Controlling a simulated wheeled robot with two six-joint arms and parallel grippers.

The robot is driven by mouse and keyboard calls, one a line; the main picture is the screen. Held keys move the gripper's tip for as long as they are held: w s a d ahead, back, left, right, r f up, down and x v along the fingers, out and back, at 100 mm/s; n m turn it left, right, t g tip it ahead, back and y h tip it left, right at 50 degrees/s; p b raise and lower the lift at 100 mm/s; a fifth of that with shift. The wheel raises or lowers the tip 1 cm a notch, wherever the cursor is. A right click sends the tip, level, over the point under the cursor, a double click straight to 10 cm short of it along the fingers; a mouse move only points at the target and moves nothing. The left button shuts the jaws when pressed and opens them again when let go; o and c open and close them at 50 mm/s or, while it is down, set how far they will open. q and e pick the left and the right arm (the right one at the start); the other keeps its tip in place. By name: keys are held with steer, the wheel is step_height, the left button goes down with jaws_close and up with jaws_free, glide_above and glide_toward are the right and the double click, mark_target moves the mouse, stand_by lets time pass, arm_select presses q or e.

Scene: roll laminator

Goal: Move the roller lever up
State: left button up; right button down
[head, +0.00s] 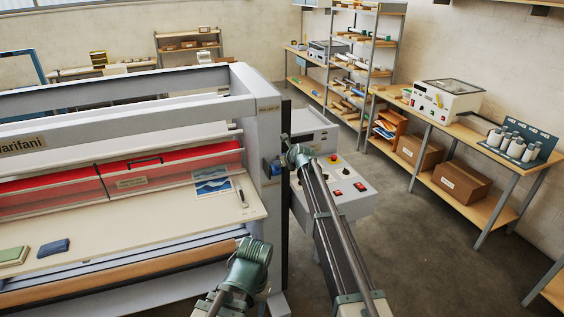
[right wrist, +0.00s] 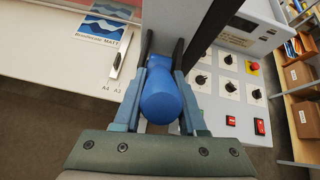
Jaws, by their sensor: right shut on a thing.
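The roller lever has a blue rounded knob (right wrist: 163,100) at the side of the laminator's end panel. It also shows as a small blue patch in the head view (head: 272,168). My right gripper (right wrist: 162,72) has one finger on each side of the knob and is shut on it. In the head view my right arm reaches to the end panel, and the gripper is small there and partly hidden by its own wrist. The lever's shaft is mostly hidden behind the knob. A green joint of my left arm shows at the bottom middle, but its fingers do not.
The laminator (head: 130,115) fills the left, with a red guard (head: 170,162) and a pale feed table (head: 140,215) bearing a printed sheet (head: 212,185). A control panel (head: 345,190) with knobs and red switches stands close right of the lever. The floor farther right is clear.

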steer(key=shift+c, duration=2.3)
jaws_free()
steer(key=shift+s+d+r+p, duration=0.15)
steer(key=shift+s+r+p, duration=0.25)
steer(key=shift+p+v, duration=0.75)
steer(key=shift+v, duration=0.4)
steer(key=s+d, duration=0.4)
steer(key=s, duration=0.7)
steer(key=shift+f, duration=0.2)
steer(key=shift+c, duration=0.3)
